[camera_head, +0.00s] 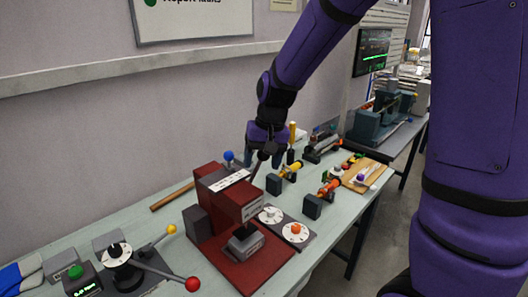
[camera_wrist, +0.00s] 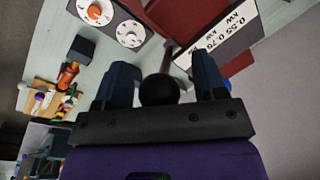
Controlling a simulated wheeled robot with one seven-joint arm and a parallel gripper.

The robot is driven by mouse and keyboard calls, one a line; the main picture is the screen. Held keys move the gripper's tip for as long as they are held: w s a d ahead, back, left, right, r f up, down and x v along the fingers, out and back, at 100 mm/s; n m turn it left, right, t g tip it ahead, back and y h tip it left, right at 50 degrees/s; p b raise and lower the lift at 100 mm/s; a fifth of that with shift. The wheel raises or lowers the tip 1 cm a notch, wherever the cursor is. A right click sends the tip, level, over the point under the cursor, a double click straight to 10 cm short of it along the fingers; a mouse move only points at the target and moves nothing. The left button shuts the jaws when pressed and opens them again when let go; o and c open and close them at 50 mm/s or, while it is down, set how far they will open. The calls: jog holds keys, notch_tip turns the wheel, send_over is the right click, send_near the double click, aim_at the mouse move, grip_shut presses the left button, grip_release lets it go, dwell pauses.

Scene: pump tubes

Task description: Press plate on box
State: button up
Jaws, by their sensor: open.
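A dark red press (camera_head: 222,200) stands on the bench, with a white label on its top; its red body (camera_wrist: 190,15) also shows in the wrist view. A small grey box (camera_head: 245,245) sits on its base under the press head. A dark part on top of the box may be the plate; I cannot tell if it is pressed down. A lever with a black ball knob (camera_wrist: 158,90) rises from the press. My gripper (camera_head: 264,150) is above the press at the lever's top. In the wrist view its open fingers (camera_wrist: 162,68) stand on either side of the knob.
A panel with two white dials (camera_head: 283,223) lies right of the press. Dark blocks with yellow and orange parts (camera_head: 312,206) stand farther right. A lever with a red ball (camera_head: 192,284) is at front left. The wall runs behind the bench.

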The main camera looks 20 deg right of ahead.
jog(key=c, duration=1)
jog(key=shift+s+d+f+t, duration=0.25)
jog(key=shift+s+f+t, duration=0.2)
jog(key=shift+s, duration=0.25)
jog(key=shift+f, duration=0.1)
jog(key=shift+s+d+f+t+y, duration=0.3)
jog(key=shift+s+f+t, duration=0.2)
jog(key=shift+s, duration=0.15)
jog(key=shift+s+d+f+t+y, duration=0.2)
jog(key=shift+s+f+t+y, duration=0.1)
jog(key=shift+s+f+t, duration=0.3)
jog(key=shift+f, duration=0.1)
